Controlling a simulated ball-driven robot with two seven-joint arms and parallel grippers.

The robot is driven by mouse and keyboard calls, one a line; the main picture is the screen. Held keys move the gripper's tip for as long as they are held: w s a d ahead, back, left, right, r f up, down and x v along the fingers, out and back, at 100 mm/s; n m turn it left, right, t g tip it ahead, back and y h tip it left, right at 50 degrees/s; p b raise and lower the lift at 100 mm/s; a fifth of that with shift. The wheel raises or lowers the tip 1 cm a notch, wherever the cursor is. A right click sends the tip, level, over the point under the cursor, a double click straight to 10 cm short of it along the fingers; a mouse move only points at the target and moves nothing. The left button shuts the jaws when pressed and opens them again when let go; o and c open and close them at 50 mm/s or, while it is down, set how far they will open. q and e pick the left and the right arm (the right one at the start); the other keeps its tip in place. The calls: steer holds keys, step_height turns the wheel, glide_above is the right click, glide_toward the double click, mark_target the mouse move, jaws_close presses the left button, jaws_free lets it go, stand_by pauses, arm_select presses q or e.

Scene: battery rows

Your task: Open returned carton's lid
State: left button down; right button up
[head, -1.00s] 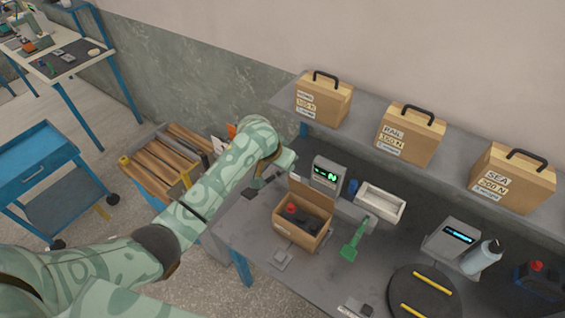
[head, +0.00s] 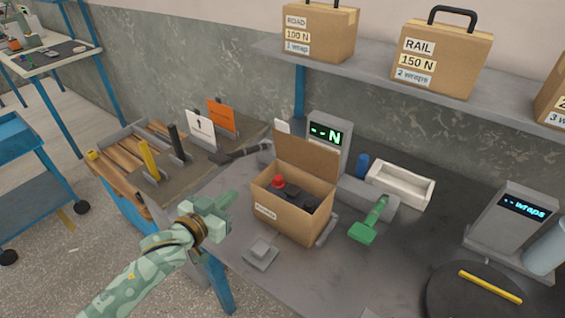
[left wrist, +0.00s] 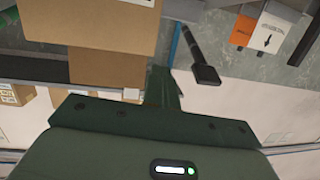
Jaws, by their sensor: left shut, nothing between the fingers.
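The returned carton (head: 283,214) is a brown cardboard box on the grey bench, with a small label on its front. Its lid (head: 307,158) stands up at the back edge, so the top is open. Inside are dark items and a red-topped one (head: 278,181). My left gripper (head: 228,202) is shut and empty, left of the carton and apart from it. In the left wrist view, the shut fingers (left wrist: 160,85) show beside brown cardboard (left wrist: 110,28). My right gripper is not in view.
A display unit (head: 328,132) stands behind the lid. A green-handled tool (head: 368,225) and a white tray (head: 400,186) lie right of the carton. A small grey plate (head: 261,252) is in front. Labelled boxes (head: 441,60) stand on the shelf above.

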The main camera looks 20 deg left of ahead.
arm_select(q)
steer(key=s+d+r+m+t+h, duration=0.1)
steer(key=d+r+t+h, duration=0.2)
steer(key=r, duration=0.6)
steer(key=b, duration=0.2)
glide_toward(281, 126)
steer(key=x, duration=0.7)
